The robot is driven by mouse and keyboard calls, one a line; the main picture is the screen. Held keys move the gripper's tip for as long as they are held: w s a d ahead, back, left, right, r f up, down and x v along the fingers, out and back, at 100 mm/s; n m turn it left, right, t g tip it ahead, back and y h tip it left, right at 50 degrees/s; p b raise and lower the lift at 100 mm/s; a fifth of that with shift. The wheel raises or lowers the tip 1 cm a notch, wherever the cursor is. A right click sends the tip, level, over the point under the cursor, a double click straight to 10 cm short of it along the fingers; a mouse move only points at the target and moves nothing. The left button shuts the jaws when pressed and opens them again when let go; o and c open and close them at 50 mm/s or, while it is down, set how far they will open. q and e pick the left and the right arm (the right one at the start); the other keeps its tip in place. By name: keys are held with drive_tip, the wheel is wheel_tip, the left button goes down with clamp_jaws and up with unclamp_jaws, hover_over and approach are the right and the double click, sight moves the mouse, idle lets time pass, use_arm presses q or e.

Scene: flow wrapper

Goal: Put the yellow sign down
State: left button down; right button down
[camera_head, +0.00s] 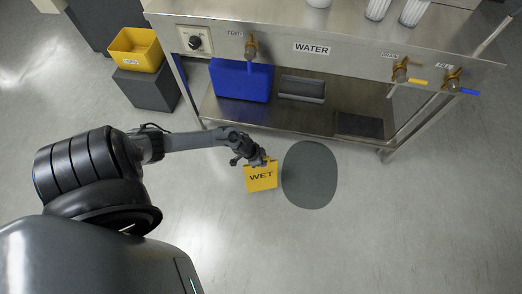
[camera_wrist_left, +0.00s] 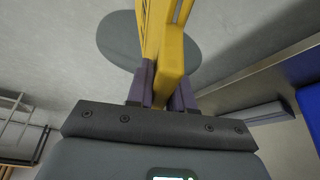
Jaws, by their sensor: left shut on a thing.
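The yellow sign (camera_head: 261,178) with the word WET hangs from my left gripper (camera_head: 258,161) in the head view, just left of a dark grey oval patch on the floor. In the left wrist view, the fingers of my left gripper (camera_wrist_left: 161,88) are shut on the upper part of the yellow sign (camera_wrist_left: 171,50), which extends away from the camera. Whether its lower edge touches the floor cannot be told. My right gripper is not in view.
The grey oval patch (camera_head: 309,175) lies beside the sign. A steel bench (camera_head: 330,60) with valves and a WATER label stands behind, with a blue container (camera_head: 241,82) on its lower shelf. A yellow bin (camera_head: 136,50) is at upper left. Floor at right is clear.

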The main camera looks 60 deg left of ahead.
sight(260, 170)
use_arm(q)
wheel_tip(260, 170, down, 4)
drive_tip(key=b, duration=0.3)
drive_tip(key=shift+a+f, duration=0.1)
drive_tip(key=shift+a, duration=0.05)
drive_tip(key=c, duration=1.4)
unclamp_jaws()
drive_tip(key=shift+f+b, duration=0.15)
drive_tip(key=shift+b, duration=0.15)
drive_tip(key=o, duration=0.4)
